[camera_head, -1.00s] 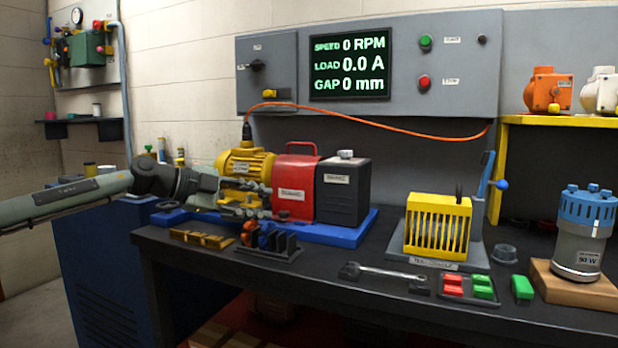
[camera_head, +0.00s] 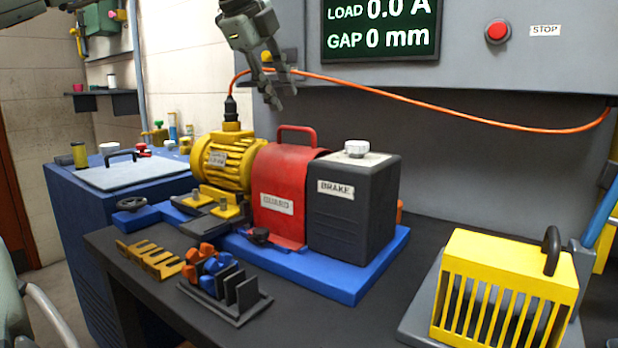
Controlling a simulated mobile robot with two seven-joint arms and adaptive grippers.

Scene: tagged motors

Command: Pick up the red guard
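The red guard (camera_head: 281,190) has a GUARD label and a red loop handle (camera_head: 297,130) on top. It sits on the blue base plate (camera_head: 340,285) between the yellow motor (camera_head: 233,160) and the dark brake box (camera_head: 355,205). My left gripper (camera_head: 276,100) hangs from the top of the head view with its fingers pointing down, above the guard's handle and slightly to its left. Its fingers are apart with nothing between them. It does not touch the guard. My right gripper is not seen.
An orange cable (camera_head: 450,115) runs behind the gripper to the motor's plug. A yellow slotted cage (camera_head: 505,290) stands at the right. A black rack (camera_head: 225,290) with orange and blue knobs and a yellow comb-like bracket (camera_head: 150,260) lie in front. The grey panel (camera_head: 470,70) rises behind.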

